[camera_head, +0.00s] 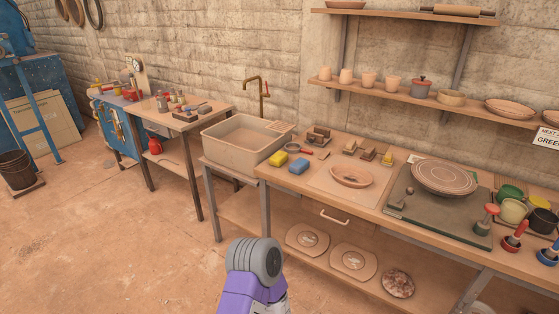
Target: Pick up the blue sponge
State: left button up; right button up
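The blue sponge (299,166) lies on the left end of the wooden workbench top, just right of the sink. A yellow sponge (278,159) lies beside it on its left. A purple and grey part of my own arm shows at the bottom centre, well below and in front of the bench. No gripper fingers show, so neither gripper is visible. Nothing is touching the blue sponge.
A beige sink (241,147) with a brass tap stands left of the workbench (262,172). A shallow clay dish (351,176), small tools and a large plate (443,176) lie to the right. A shelf (430,98) hangs above. The floor at lower left is clear.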

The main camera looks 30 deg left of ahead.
aim_at(299, 165)
jog(key=u, duration=1.05)
jog(key=i, duration=1.7)
jog(key=u, duration=0.3)
